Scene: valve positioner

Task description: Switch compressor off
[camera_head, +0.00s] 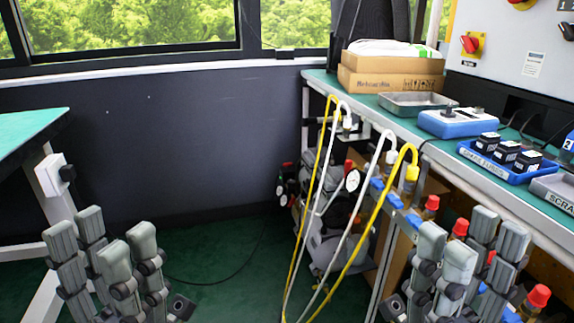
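A grey-and-white machine that looks like the compressor (326,246) stands on the floor under the bench. It is partly hidden by the hoses and the bench leg, and I cannot make out a switch on it. A round white gauge (352,181) shows in front of its upper part. My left gripper (103,243) is at the lower left, open and empty, well apart from the machine. My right gripper (471,246) is at the lower right, open and empty, in front of the bench's lower side. Neither touches anything that I can see.
Yellow (359,257) and white hoses hang before the machine. Red-capped fittings (431,206) line the bench's underside. The green bench (470,170) holds boxes, trays and a blue device (457,122). A red-and-yellow rotary switch (470,44) is on the wall panel. Middle floor is mostly clear.

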